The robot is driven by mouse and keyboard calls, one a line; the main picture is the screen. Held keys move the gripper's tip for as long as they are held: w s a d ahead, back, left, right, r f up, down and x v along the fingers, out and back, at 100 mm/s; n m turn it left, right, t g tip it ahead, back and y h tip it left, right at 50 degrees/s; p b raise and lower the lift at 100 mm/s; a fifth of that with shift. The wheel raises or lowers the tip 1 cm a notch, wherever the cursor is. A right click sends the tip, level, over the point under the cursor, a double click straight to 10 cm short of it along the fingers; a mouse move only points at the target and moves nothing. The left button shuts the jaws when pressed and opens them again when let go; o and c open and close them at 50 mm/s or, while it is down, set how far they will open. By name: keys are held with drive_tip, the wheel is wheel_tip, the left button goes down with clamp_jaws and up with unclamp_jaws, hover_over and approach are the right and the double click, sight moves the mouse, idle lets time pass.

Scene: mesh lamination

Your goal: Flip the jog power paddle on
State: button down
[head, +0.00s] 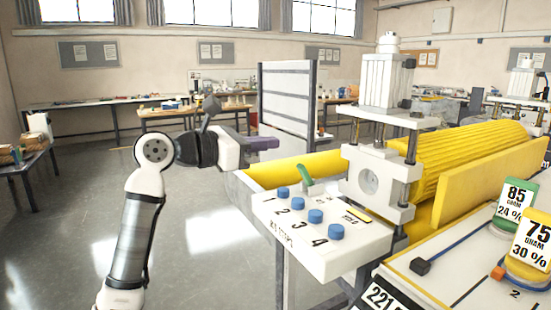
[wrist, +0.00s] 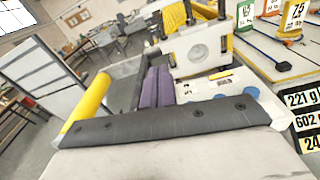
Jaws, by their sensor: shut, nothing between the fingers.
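The green jog paddle (head: 305,178) stands up, tilted, at the back of the white control box (head: 308,250). I cannot make it out in the wrist view. Several blue knobs (head: 316,216) run along the box beside the numbers 1 to 4. My gripper (head: 264,143) is in the air above and to the left of the paddle, apart from it. Its purple fingers also show side by side in the wrist view (wrist: 157,88), shut with nothing between them. A blue knob (wrist: 250,92) shows partly behind the dark edge of my gripper's body there.
A yellow roller (head: 470,160) and a white press block (head: 378,180) stand right of the box. A yellow bar (head: 295,170) runs behind it. Weight-labelled containers (head: 531,245) stand on the right table. Open floor lies to the left.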

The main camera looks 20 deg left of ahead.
drive_tip(key=s+a+f+n+g+y, duration=0.1)
drive_tip(key=s+a+f+g, duration=0.1)
drive_tip(key=a+f, duration=0.3)
wheel_tip(320, 180, down, 4)
drive_tip(key=shift+s+a+r, duration=0.15)
drive_tip(key=shift+s+a, duration=0.05)
drive_tip(key=shift+s, duration=0.55)
drive_tip(key=p, duration=0.3)
approach(303, 176)
drive_tip(key=f, duration=0.1)
drive_tip(key=w+d+f, duration=0.1)
drive_tip(key=f, duration=0.1)
drive_tip(key=shift+w+d+f, duration=0.15)
drive_tip(key=shift+w+d, duration=0.15)
drive_tip(key=shift+w+d+r+p, duration=0.3)
drive_tip(key=shift+w+d+r, duration=0.1)
drive_tip(key=shift+w, duration=0.15)
drive_tip(key=shift+w+d+r+p, duration=0.35)
drive_tip(key=shift+w+d, duration=0.1)
drive_tip(key=shift+w, duration=0.15)
drive_tip(key=shift+w+d, duration=0.15)
drive_tip(key=shift+w, duration=0.15)
drive_tip(key=shift+r, duration=0.2)
